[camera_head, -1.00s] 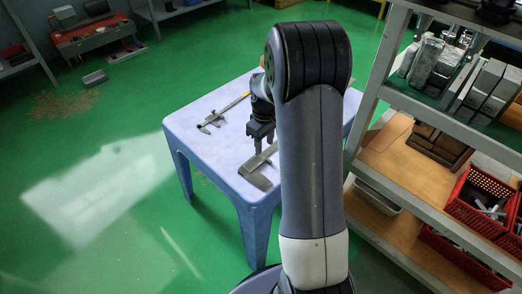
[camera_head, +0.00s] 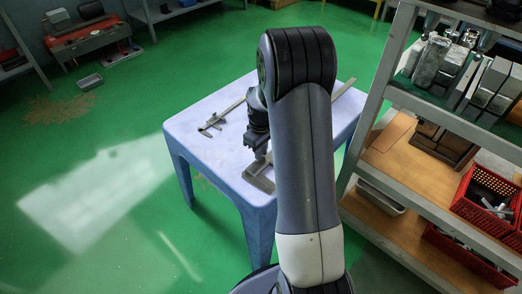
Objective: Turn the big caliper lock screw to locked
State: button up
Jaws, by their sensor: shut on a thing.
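The big caliper (camera_head: 258,182) lies flat on the pale blue table (camera_head: 212,152), its grey jaw end near the front edge. The far end of its beam (camera_head: 344,88) shows right of my arm, which hides the middle. My gripper (camera_head: 261,160) points down at the jaw end and is shut on a part of the big caliper. The lock screw is too small and too covered to make out, so I cannot tell its turn. A smaller caliper (camera_head: 214,124) lies further left on the table, apart from my gripper.
A shelf rack (camera_head: 372,118) with metal blocks and red baskets (camera_head: 486,190) stands close on the right. Green floor (camera_head: 95,130) is open to the left. A red toolbox (camera_head: 88,40) stands on a far bench.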

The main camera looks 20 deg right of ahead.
grip_shut()
jog(key=shift+m, duration=0.4)
jog(key=m, duration=0.2)
jog(key=shift+m+p, duration=0.4)
jog(key=m, duration=0.4)
jog(key=shift+m+p, duration=0.3)
jog(key=m, duration=0.4)
jog(key=shift+m, duration=0.3)
jog(key=shift+m+p, duration=0.4)
jog(key=shift+m, duration=1.9)
